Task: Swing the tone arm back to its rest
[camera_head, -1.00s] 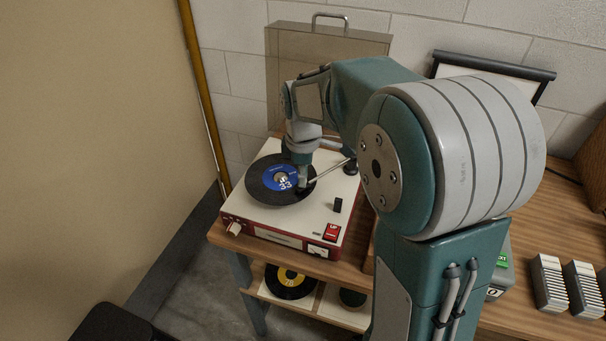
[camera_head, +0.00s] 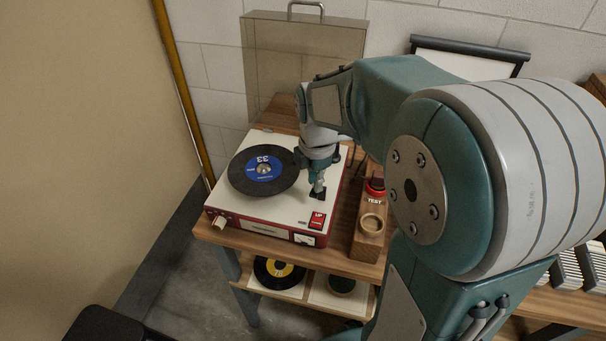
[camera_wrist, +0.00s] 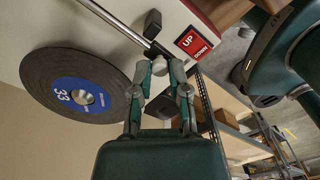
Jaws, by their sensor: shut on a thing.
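The record player (camera_head: 262,220) has a cream top and red sides. A black record with a blue "33" label (camera_head: 262,168) lies on its platter; it also shows in the wrist view (camera_wrist: 75,80). The tone arm (camera_wrist: 118,24) is a thin silver rod in the wrist view. My gripper (camera_wrist: 160,66) is shut on its front end, clear of the record's edge. In the head view my gripper (camera_head: 317,190) is at the right of the deck and hides most of the tone arm. A small black post (camera_wrist: 152,24) stands close beside the rod; whether they touch is unclear.
A red UP/DOWN switch (camera_head: 317,219) sits at the deck's front right corner. A wooden block with a red TEST part (camera_head: 368,238) stands right of the player. A clear lid (camera_head: 302,62) rises behind, near the wall.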

